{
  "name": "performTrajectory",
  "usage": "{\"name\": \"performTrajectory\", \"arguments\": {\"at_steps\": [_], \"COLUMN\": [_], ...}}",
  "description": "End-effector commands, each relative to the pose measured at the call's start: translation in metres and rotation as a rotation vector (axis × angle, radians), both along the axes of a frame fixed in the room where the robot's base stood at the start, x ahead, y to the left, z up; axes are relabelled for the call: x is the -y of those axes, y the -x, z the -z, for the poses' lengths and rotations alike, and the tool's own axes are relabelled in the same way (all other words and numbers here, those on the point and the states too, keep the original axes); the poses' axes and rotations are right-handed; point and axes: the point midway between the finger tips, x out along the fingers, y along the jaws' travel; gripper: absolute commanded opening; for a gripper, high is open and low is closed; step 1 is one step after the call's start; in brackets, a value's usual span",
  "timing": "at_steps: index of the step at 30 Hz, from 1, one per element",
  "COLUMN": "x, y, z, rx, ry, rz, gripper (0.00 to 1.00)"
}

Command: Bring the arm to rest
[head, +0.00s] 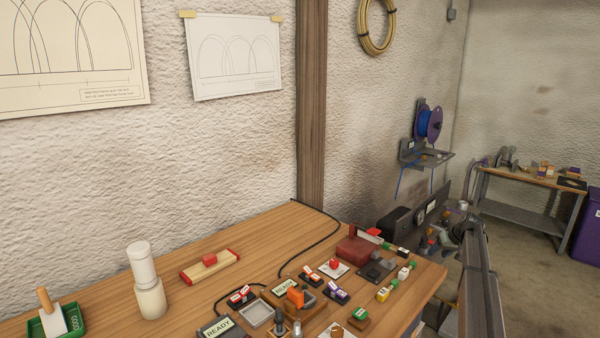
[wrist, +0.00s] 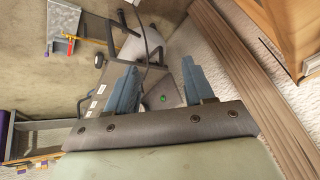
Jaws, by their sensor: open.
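My gripper (wrist: 159,68) shows in the wrist view with its two blue-grey fingers spread apart. Nothing is between the fingers. Behind them are a grey floor, a dark cable and a dark grey flat part with a small green spot. In the head view a dark grey length of my arm rises at the right, beyond the right end of the wooden workbench (head: 262,238). I cannot make out the fingers there. The gripper appears clear of the bench top and touches nothing that I can see.
The bench holds a white cylinder (head: 147,280), a green tray (head: 56,322), a red-ended wooden block (head: 209,266) and several small coloured switches and blocks. A spool (head: 428,124) hangs on the wall. A side table (head: 530,182) and purple bin (head: 588,228) stand far right.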

Motion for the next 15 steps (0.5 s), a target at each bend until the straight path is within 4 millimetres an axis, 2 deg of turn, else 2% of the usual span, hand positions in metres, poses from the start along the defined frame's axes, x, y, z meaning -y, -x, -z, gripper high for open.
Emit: {"name": "performTrajectory", "arguments": {"at_steps": [1,3,6,8,11,15], "x": [0.028,0.058,0.090,0.103,0.109,0.087], "y": [0.017,0.036,0.065,0.083,0.112,0.143], "z": [0.013,0.027,0.052,0.069,0.103,0.151], "rx": [-0.011,-0.022,-0.044,-0.061,-0.100,-0.159], "ry": [0.008,0.019,0.032,0.036,0.037,0.031], "rz": [0.031,0.063,0.104,0.126,0.152,0.162], "gripper": [0.53,0.53,0.53,0.53,0.53,0.53]}}
